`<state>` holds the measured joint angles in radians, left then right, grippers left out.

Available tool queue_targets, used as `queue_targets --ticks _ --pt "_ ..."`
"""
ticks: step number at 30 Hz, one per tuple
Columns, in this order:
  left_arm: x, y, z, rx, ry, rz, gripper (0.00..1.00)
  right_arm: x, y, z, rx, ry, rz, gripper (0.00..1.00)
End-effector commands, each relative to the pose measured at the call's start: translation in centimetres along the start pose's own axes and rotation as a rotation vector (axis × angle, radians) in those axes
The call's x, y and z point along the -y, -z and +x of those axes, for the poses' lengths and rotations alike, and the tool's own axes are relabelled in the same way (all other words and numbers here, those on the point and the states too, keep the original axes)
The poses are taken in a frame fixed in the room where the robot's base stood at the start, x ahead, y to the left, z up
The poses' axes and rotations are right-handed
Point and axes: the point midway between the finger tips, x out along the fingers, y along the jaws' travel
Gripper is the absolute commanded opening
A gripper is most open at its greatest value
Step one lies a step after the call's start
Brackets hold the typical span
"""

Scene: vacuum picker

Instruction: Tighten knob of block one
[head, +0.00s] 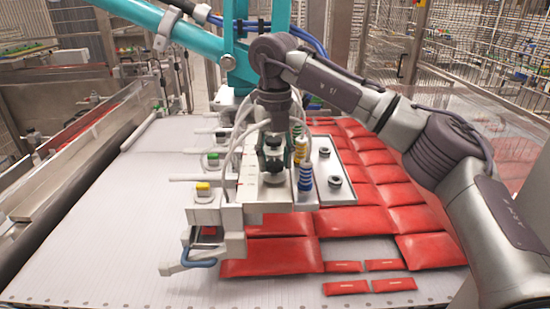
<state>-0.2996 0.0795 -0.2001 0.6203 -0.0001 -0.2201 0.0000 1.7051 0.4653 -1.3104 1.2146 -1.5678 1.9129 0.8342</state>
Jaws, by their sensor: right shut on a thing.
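A pale vacuum picker block (238,192) hangs over the conveyor in the middle of the head view. My right arm comes in from the right and my right gripper (272,163) points straight down onto the top of this block. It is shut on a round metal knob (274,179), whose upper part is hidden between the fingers. No number shows on the block, so I cannot tell from a label which one it is. My left gripper is not in view.
Striped suction bellows (305,177) stand close to the right of my gripper, beside a grey plate (334,180). White hoses and yellow and green fittings (203,187) are on the left. A teal picker arm (195,40) crosses behind. Red packets (388,222) lie on the conveyor (110,215).

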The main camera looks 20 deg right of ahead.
Motion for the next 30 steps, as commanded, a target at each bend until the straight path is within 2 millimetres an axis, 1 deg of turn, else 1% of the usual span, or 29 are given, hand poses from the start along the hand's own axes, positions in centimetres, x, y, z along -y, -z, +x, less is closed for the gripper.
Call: queue_targets --ticks 9,10,14,15,24,27,30 --pt "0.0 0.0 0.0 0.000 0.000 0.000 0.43 0.0 -0.1 -0.1 0.003 -0.001 0.005 0.08" --pt "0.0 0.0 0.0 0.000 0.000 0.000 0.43 0.0 -0.1 -0.1 0.003 -0.001 0.005 0.44" --pt "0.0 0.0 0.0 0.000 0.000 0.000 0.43 0.0 0.0 -0.1 0.002 -0.001 0.004 0.66" --pt "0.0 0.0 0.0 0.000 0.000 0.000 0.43 0.0 0.0 -0.1 0.002 -0.001 0.004 0.68" --pt "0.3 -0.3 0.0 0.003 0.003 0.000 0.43 0.0 0.0 -0.2 0.001 0.000 0.003 0.68" --pt "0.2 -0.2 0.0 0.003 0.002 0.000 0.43 0.0 0.0 -1.0 0.001 -0.001 0.003 0.68" --pt "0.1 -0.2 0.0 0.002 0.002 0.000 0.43 -0.1 0.0 -2.6 0.004 -0.002 0.003 0.68"
